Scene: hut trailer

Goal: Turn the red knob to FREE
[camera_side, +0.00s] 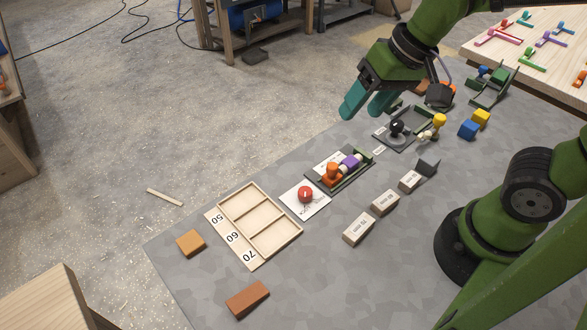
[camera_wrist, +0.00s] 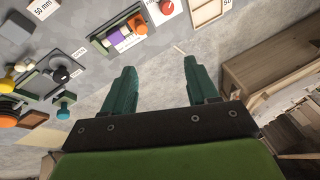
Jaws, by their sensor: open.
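The red knob (camera_side: 305,194) sits on a white plate (camera_side: 299,209) on the grey table, between the wooden tray and a dark fixture. It also shows at the top of the wrist view (camera_wrist: 167,6), partly cut off by the frame edge. My gripper (camera_side: 364,109) is raised above the far edge of the table, up and to the right of the knob in the side view. Its two teal fingers (camera_wrist: 156,80) are apart with nothing between them.
A dark fixture (camera_side: 364,178) holding orange, purple and white pieces stands right beside the knob plate. A three-compartment wooden tray (camera_side: 292,237) lies on its other side. Labelled blocks (camera_side: 359,229) stand in front. A black knob unit (camera_side: 384,134) is under my arm.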

